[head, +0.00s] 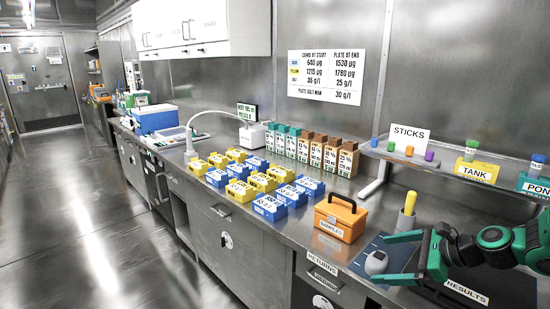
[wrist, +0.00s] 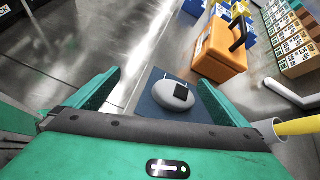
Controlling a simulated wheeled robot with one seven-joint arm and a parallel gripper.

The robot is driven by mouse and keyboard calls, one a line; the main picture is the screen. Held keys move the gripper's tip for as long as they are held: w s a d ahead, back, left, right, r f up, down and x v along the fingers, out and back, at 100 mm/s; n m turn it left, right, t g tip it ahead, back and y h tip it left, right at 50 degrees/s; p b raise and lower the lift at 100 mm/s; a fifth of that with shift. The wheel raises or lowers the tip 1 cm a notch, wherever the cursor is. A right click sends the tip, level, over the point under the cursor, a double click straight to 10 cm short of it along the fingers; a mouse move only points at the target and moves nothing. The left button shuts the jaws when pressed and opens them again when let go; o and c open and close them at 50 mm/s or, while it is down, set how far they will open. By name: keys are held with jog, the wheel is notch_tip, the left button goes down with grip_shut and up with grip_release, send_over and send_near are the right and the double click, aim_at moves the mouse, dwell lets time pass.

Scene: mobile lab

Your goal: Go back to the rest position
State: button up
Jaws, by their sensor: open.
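My gripper (head: 380,258) is at the lower right of the head view, above the bench near its front edge. Its green fingers are spread apart and hold nothing. In the wrist view my open gripper (wrist: 160,90) shows a finger at each side. A grey rounded device (head: 376,263) with a dark patch lies on a dark blue mat (head: 362,266). It also shows between the fingers in the wrist view (wrist: 166,102); I cannot tell how far below them it is.
An orange sample box (head: 339,217) stands left of my gripper. A yellow-handled tool (head: 409,204) stands upright in a holder behind the fingers. Blue and yellow labelled boxes (head: 270,207) fill the bench further left. The floor (head: 90,220) is clear.

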jog(key=s+n+g+h, duration=0.1)
jog(key=s, duration=0.1)
jog(key=s+d+f+n+g+h, duration=0.1)
jog(key=s+n, duration=0.2)
jog(key=n, duration=0.1)
jog(key=shift+s+d+f+g+h, duration=0.3)
jog(key=shift+s+d+g+h, duration=0.1)
jog(key=s+d+r+n+g+h, duration=0.1)
jog(key=s+d+r+n, duration=0.1)
jog(key=s, duration=0.6)
jog(key=s+d+r+n+g+h, duration=0.2)
jog(key=s+d+r+n, duration=0.1)
jog(key=s+n, duration=0.3)
jog(key=s+d+r+n+g+h, duration=0.1)
jog(key=s+d+r+n+h, duration=0.1)
jog(key=s, duration=0.7)
notch_tip(320, 180, up, 2)
jog(key=shift+s+d+r+n+g, duration=0.1)
jog(key=shift+s+d+n+g, duration=0.2)
jog(key=shift+d+n, duration=0.5)
jog(key=shift+a, duration=0.1)
jog(key=shift+c, duration=0.6)
